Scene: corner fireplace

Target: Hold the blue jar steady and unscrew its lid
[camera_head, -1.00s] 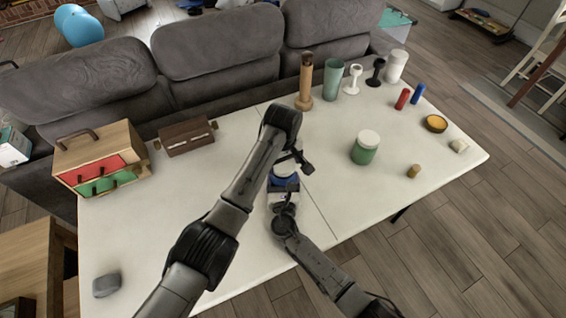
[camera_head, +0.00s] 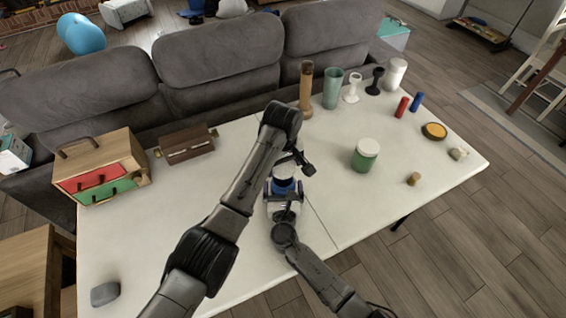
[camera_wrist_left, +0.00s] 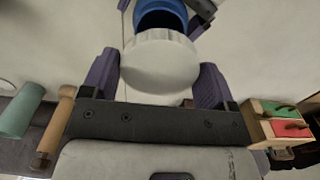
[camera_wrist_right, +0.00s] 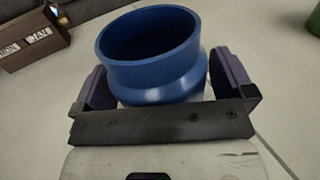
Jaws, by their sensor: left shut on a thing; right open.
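The blue jar (camera_head: 284,186) is on the white table in front of my column. Its open mouth shows in the right wrist view (camera_wrist_right: 160,80). The white lid (camera_wrist_left: 160,66) is off the mouth and between the fingers of my left gripper (camera_wrist_left: 157,72), which is shut on it. In the left wrist view the blue jar (camera_wrist_left: 160,15) shows past the lid. My right gripper (camera_wrist_right: 162,78) is open, with one finger on each side of the jar. In the head view my left arm partly hides the lid and jar.
A green jar with a white lid (camera_head: 365,156) stands to the right. A drawer box (camera_head: 100,165) and a dark wooden box (camera_head: 186,143) are on the left. Several cups and holders stand along the back edge near the sofa (camera_head: 215,60). The left front of the table is mostly clear.

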